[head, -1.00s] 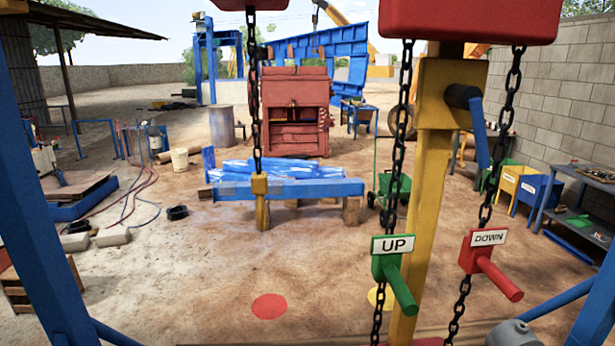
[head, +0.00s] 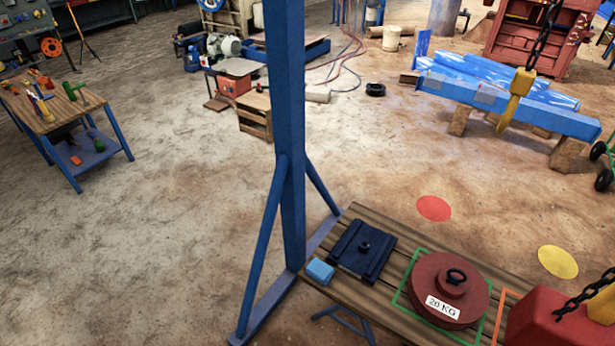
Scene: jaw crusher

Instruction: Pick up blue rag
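A small light-blue block-like item (head: 320,271), which looks like the folded blue rag, lies on the left end of a slatted wooden bench (head: 345,292) in the head view. Neither of my grippers shows in the head view, and nothing is seen touching the blue item.
A blue post (head: 285,130) with braces stands just left of the bench. A red 20 KG weight (head: 448,290) and a red block (head: 560,322) occupy the bench's right part. A tool table (head: 60,105) stands far left. Open dirt floor lies between.

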